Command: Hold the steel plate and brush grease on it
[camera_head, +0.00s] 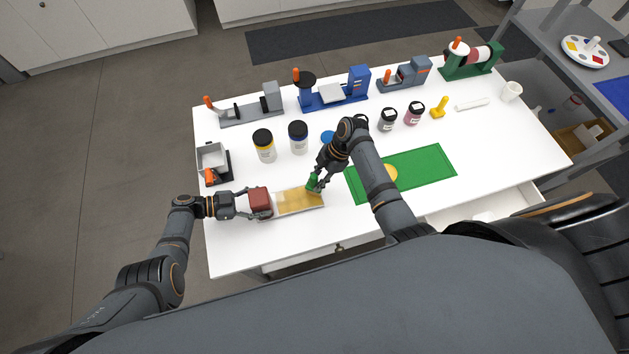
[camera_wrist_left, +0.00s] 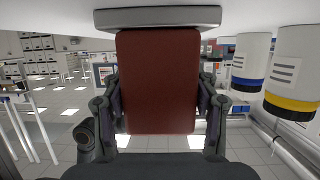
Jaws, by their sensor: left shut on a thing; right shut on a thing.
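The steel plate (camera_head: 280,208) is a pale rectangle near the table's front left, with amber grease spread over much of its top. A dark red block (camera_head: 260,201) forms its left end. My left gripper (camera_head: 250,203) is shut on that block, and the left wrist view shows the red block (camera_wrist_left: 158,80) between its fingers. My right gripper (camera_head: 319,180) is shut on a green brush (camera_head: 312,182) at the plate's right end. The brush's lower end appears at the plate, but I cannot tell whether it touches.
A green mat (camera_head: 430,162) with a yellow item (camera_head: 391,173) lies right of the plate, partly behind my right arm. A yellow-banded jar (camera_head: 264,146) and a blue-banded jar (camera_head: 298,137) stand behind. A grey tray device (camera_head: 213,162) is at left; several machines line the back.

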